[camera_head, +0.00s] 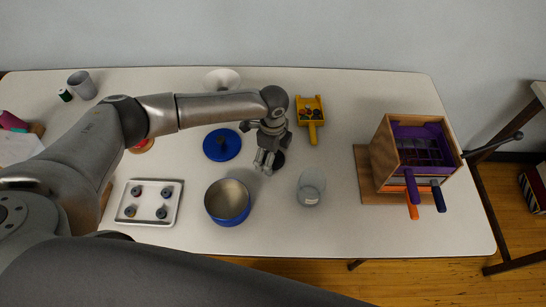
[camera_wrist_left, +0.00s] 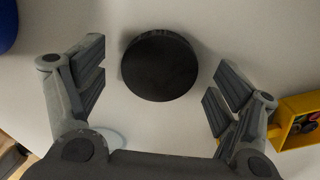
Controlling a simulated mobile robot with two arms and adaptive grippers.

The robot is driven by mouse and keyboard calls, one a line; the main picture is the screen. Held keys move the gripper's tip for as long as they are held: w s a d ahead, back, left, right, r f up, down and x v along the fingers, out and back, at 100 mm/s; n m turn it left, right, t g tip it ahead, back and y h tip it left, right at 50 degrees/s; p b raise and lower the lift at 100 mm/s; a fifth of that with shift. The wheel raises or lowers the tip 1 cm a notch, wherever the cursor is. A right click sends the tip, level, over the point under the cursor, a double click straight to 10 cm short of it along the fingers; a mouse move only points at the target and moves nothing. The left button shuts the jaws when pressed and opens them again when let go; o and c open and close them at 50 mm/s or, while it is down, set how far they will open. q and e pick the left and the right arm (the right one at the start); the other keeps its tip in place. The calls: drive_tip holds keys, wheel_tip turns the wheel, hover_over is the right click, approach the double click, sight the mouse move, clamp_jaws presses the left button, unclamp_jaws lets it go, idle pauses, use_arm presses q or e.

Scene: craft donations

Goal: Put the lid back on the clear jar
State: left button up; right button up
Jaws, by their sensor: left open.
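The clear jar (camera_head: 311,188) stands on the white table, right of my left gripper, with no lid on it. A round black lid (camera_wrist_left: 160,65) lies on the table. In the head view the lid (camera_head: 278,160) is partly hidden behind my gripper. My left gripper (camera_head: 267,163) is open above the table close to the lid. In the left wrist view the gripper's fingers (camera_wrist_left: 157,85) stand wide apart on either side of the lid, not touching it. My right gripper is not in view.
A blue pot (camera_head: 227,202) stands left of the jar, with a blue lid (camera_head: 222,145) behind it. A wooden tool box (camera_head: 386,151) stands at right. A white tray (camera_head: 124,213) lies at left. The table's front centre is fairly clear.

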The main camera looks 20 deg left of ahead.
use_arm(q)
drive_tip(key=c, duration=0.8)
drive_tip(key=shift+r, duration=0.1)
drive_tip(key=shift+r, duration=0.5)
drive_tip(key=s+d+r, duration=0.2)
drive_tip(key=d+r, duration=0.2)
drive_tip(key=s+d+r+b, duration=0.1)
drive_tip(key=s+d+r, duration=0.1)
drive_tip(key=d+r, duration=0.2)
drive_tip(key=s+d+r+b, duration=0.1)
drive_tip(key=s+d+r, duration=0.2)
drive_tip(key=d+r, duration=0.1)
drive_tip(key=shift+d, duration=0.1)
